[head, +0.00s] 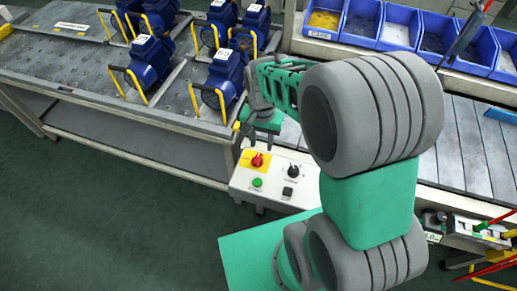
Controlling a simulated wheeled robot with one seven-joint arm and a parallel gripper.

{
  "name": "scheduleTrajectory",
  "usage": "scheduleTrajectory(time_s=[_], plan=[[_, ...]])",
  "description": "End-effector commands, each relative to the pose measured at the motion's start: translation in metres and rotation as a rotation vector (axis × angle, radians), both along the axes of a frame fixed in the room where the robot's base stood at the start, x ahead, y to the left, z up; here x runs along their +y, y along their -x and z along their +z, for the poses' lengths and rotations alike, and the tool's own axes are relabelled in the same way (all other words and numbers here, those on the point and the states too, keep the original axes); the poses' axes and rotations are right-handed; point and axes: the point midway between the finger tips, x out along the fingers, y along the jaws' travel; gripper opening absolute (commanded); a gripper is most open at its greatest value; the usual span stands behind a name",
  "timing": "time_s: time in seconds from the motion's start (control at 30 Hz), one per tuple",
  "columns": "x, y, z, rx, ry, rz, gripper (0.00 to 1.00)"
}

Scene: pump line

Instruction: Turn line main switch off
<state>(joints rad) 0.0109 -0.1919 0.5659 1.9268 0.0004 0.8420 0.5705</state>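The control box (240,186) is a pale box on the near side of the line in the head view. On its top, a red rotary switch (257,160) sits on a yellow plate (246,157). I cannot read the switch's setting. Beside it are a black rotary knob (292,171), a green button (257,182) and a black button (287,191). My gripper (256,147) hangs over the back of the box, just behind and above the red switch. Its fingers look spread apart with nothing between them. I cannot tell whether a finger touches the switch.
Several blue pumps (155,62) with yellow handles stand on the perforated table (60,62) at the left. Blue bins (398,27) line the back right above the grey conveyor (470,135). A tool holder (462,232) is at the lower right. The floor at the lower left is clear.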

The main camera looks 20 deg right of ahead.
Motion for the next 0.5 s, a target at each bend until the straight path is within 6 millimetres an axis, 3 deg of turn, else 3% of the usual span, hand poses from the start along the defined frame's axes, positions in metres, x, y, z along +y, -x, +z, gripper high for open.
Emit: scheduleTrajectory(time_s=[0.23, 0.5], plan=[[0.010, 0.000, -0.012, 0.001, -0.001, -0.045, 0.36], [0.008, 0.001, -0.062, 0.004, 0.000, -0.047, 0.36]])
